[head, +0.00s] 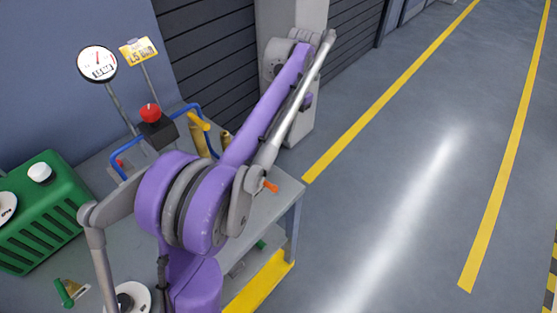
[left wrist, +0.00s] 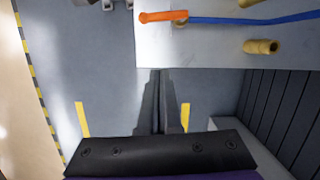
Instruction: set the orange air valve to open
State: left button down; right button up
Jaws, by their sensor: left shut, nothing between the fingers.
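The orange air valve (left wrist: 163,16) is at the top of the left wrist view. Its lever lies nearly sideways, roughly in line with the blue hose (left wrist: 245,20) on its right. A small orange part of it shows in the head view (head: 270,186), close beside my arm, which hides the rest. My left gripper (left wrist: 160,75) is shut and empty. Its dark fingertips reach the bench edge in the wrist picture, short of the lever and apart from it. In the head view I cannot make out its fingers behind the arm. My right gripper is in neither view.
The grey bench (head: 278,207) carries a green canister (head: 45,215), a red knob on a black box (head: 151,113), a dial gauge (head: 97,63) and brass fittings (head: 199,135). A brass fitting also shows in the wrist view (left wrist: 262,47). Open floor lies right of the bench.

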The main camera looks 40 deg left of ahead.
aim_at(264, 184)
pick_arm(q)
jog(key=s+f, duration=0.6)
jog(key=f, duration=0.4)
jog(key=shift+s+f, duration=0.2)
jog(key=shift+s, duration=0.1)
jog(key=shift+s+d+f+b, duration=0.2)
jog(key=shift+s+b, duration=0.15)
jog(key=shift+s, duration=0.3)
jog(key=shift+w+r, duration=0.1)
